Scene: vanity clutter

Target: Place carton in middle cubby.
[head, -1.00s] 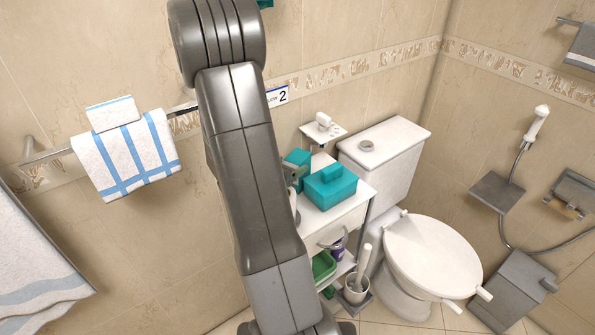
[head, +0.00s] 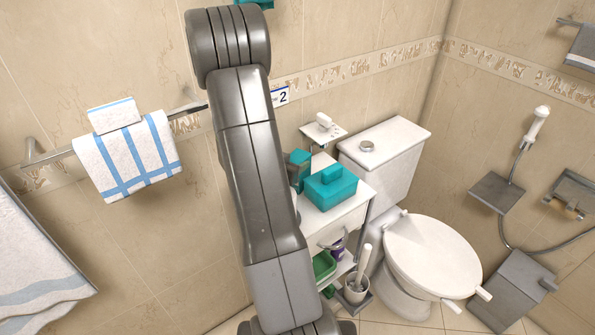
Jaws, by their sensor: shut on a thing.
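My gripper is not visible in the head view; my grey arm stands in front of the middle of the picture and hides what lies behind it. I cannot make out a carton for certain. A small upright teal box (head: 299,160) stands at the left on the white shelf unit, partly hidden by my arm. I cannot pick out a middle cubby. A teal thing (head: 258,3) shows at the top edge, mostly cut off.
A larger teal box (head: 330,187) sits on the white shelf unit (head: 319,217). A green bin (head: 323,265) is lower down. A toilet (head: 428,256) and brush holder (head: 355,289) stand to the right. A towel (head: 127,155) hangs on the left rail.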

